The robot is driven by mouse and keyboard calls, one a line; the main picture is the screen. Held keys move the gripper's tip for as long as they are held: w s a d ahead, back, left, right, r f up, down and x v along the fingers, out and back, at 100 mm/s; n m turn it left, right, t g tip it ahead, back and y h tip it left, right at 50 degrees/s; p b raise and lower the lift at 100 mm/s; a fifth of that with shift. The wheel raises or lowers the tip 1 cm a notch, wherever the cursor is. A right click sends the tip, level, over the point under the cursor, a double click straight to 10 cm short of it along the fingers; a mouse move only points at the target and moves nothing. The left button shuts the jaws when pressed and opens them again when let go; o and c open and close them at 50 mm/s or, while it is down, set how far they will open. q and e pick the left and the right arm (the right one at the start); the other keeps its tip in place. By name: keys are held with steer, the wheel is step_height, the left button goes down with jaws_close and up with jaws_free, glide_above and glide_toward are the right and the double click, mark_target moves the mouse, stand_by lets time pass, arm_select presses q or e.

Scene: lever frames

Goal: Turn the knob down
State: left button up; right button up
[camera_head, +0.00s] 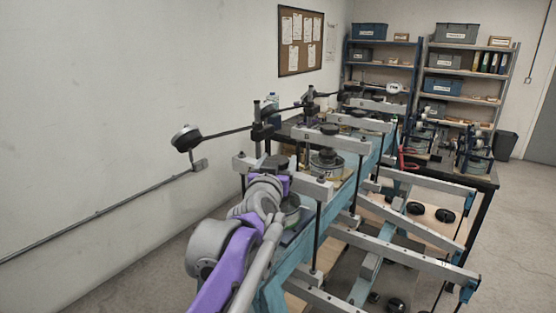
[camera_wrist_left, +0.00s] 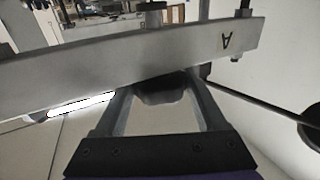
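A dark round knob (camera_head: 277,161) sits at the nearest lever frame's pale beam (camera_head: 310,184). My left gripper reaches this beam from the front, and its fingers are hidden in the head view. In the left wrist view, the two grey fingers of my left gripper (camera_wrist_left: 162,92) stand apart, one on each side of the dark knob (camera_wrist_left: 160,88). My right gripper is not in view.
A long lever ends in a dark round weight (camera_head: 186,138) at the left. More lever frames stand behind in a row, with another dark knob (camera_head: 330,129). Pale lower beams (camera_head: 405,235) fill the right side. Shelves (camera_head: 470,85) stand at the back. The floor at left is clear.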

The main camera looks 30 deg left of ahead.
arm_select(q)
steer(key=o, duration=0.4)
steer(key=shift+c, duration=0.2)
steer(key=shift+s, duration=0.15)
steer(key=shift+s+d+f, duration=0.1)
steer(key=shift+s+d, duration=0.05)
steer(key=shift+s, duration=0.1)
steer(key=b+v, duration=0.2)
steer(key=v, duration=0.8)
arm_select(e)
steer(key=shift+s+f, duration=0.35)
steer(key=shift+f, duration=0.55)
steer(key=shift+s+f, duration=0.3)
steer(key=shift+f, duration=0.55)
